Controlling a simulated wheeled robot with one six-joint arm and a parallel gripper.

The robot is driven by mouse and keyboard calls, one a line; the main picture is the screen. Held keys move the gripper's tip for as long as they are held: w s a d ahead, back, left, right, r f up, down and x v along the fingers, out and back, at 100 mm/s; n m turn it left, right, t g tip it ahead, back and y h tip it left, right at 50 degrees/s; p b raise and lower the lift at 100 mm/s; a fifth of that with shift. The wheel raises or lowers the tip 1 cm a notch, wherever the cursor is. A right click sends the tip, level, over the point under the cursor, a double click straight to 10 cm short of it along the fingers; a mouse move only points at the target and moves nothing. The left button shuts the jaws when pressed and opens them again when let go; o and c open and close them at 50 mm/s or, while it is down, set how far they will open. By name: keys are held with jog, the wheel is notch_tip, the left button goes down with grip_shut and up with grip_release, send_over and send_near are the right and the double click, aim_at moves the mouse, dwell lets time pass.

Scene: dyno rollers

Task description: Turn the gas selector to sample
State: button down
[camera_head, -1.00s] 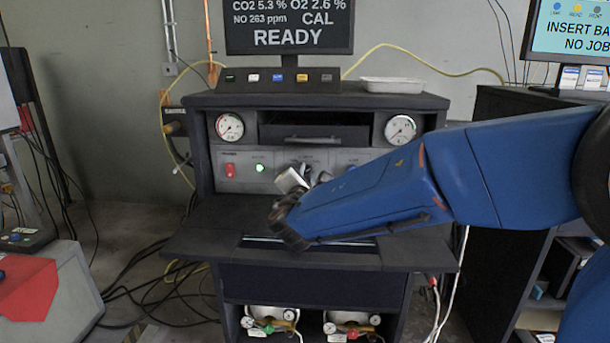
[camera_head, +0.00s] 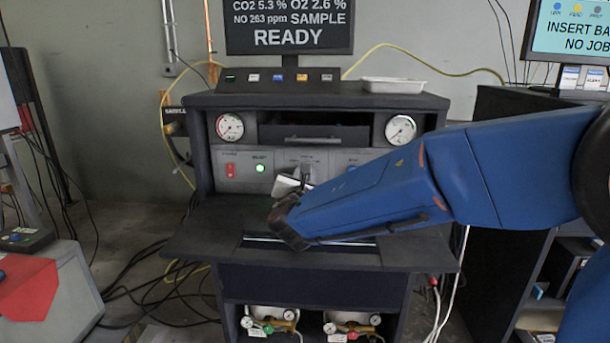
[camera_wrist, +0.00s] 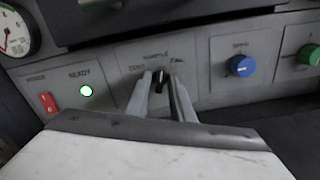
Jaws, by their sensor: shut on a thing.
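My gripper (camera_wrist: 162,82) is shut on the knob, one finger on each side. In the head view my gripper (camera_head: 303,178) reaches the middle of the panel, and the blue arm hides part of it. The monitor (camera_head: 289,25) above reads SAMPLE and READY.
A red switch (camera_wrist: 48,103) and a lit green READY light (camera_wrist: 87,91) sit left of the selector. A blue knob (camera_wrist: 242,66) and a green knob (camera_wrist: 310,55) are to the right. A dark shelf (camera_head: 215,232) juts out below the panel.

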jog(key=shift+n, duration=1.7)
jog(key=c, duration=1.8)
grip_release()
jog(key=shift+c, duration=0.2)
jog(key=s, duration=1.7)
jog(key=shift+s+a, duration=0.2)
jog(key=shift+a, duration=0.1)
jog(key=shift+s, duration=0.1)
